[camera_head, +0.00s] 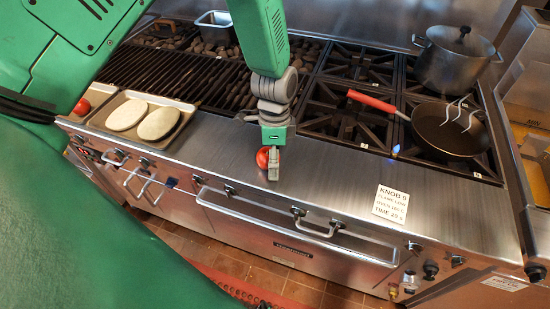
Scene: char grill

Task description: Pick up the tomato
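A red tomato (262,157) rests on, or just above, the steel front ledge (225,150) of the grill, near the middle of the view. My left gripper (272,164) points down at it from above. A grey finger covers the tomato's right side, and the other finger is hidden. I cannot tell whether the fingers are closed on the tomato or only beside it. A second red round thing, which looks like a tomato (82,106), lies in a tray at the far left. My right gripper is not in view.
A tray (148,140) with two pale round pieces sits left of the gripper. Char grates (185,75) lie behind. A red-handled pan (450,130) and a pot (455,62) stand on burners at right. A printed card (390,204) lies on the ledge, with clear steel between.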

